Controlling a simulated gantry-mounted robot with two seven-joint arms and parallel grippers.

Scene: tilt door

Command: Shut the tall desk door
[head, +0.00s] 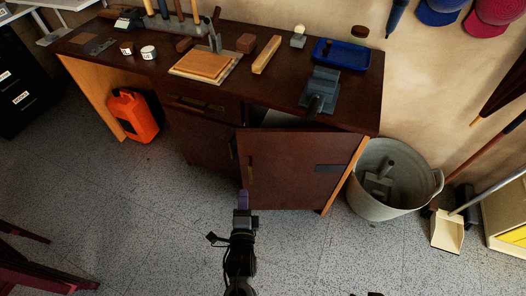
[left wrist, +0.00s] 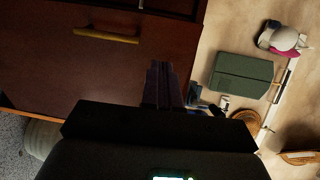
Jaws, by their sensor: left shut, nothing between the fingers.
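The tall desk door (head: 290,168) is a dark brown panel at the desk's lower right. It stands open, with a dark gap showing above its top edge. Its brass handle (head: 250,170) is near its left edge. My left gripper (head: 243,195) is shut and empty, with purple fingers pointing up at the door's lower left corner. I cannot tell whether they touch it. In the left wrist view, the shut fingers (left wrist: 160,82) show beside a dark brown panel (left wrist: 80,75) with a brass handle (left wrist: 105,35).
The desk top (head: 215,90) carries a board, a blue tray (head: 341,54) and a grey vise-like tool (head: 319,92). A grey bucket (head: 395,190) stands close right of the door. An orange can (head: 133,115) is under the desk. The speckled floor before the door is mostly clear.

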